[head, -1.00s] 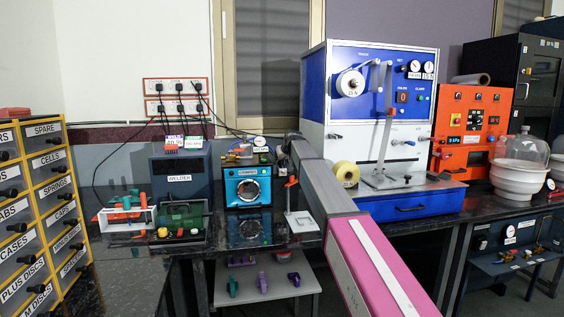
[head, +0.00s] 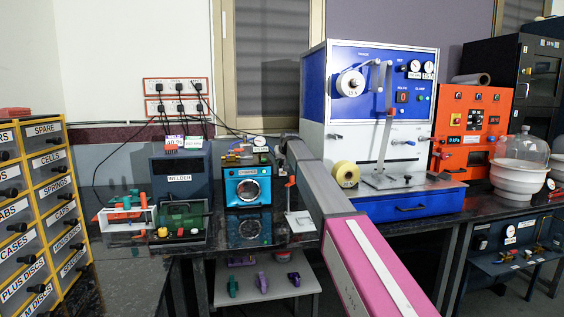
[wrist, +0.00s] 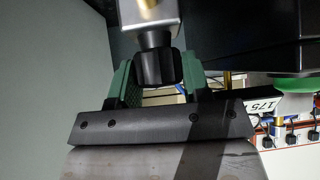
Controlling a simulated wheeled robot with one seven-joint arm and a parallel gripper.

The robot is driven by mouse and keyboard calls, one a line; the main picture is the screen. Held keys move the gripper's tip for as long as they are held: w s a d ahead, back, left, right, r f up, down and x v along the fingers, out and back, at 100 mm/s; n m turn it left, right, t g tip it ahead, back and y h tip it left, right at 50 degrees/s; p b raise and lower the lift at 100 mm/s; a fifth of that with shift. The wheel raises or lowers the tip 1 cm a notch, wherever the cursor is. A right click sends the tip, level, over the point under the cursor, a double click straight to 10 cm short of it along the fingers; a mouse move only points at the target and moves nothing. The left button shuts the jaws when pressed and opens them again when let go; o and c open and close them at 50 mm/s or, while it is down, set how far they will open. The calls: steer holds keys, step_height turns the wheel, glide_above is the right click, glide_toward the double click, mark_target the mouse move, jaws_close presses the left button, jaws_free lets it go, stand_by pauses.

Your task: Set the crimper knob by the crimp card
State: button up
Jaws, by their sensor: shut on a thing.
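In the wrist view, my gripper (wrist: 156,82) has its two green fingers on either side of a black knob (wrist: 155,66) and is shut on it. The knob sits on a silver block (wrist: 140,18) with a brass part at the picture's top. In the head view, the teal machine (head: 247,186) with a round window stands on the dark bench, with brass parts and a small gauge (head: 260,141) on top. My arm reaches in from the lower right, and my fingers cannot be made out there. A white card reading 175 (wrist: 263,105) shows at the wrist view's right.
The dark blue welder (head: 180,178) stands left of the teal machine, with small cards on top. Wall sockets with black cables (head: 178,87) are behind it. The tall blue and white machine (head: 345,120) and a yellow tape roll (head: 346,173) stand to the right.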

steer(key=m+h, duration=0.3)
steer(key=m, duration=0.1)
steer(key=shift+a+t, duration=0.1)
steer(key=shift+t, duration=0.2)
steer(key=shift+m+h, duration=1.3)
steer(key=shift+m, duration=0.4)
steer(key=o, duration=0.9)
steer(key=v, duration=1.1)
steer(key=shift+w+a+r, duration=0.1)
steer(key=shift+w, duration=0.1)
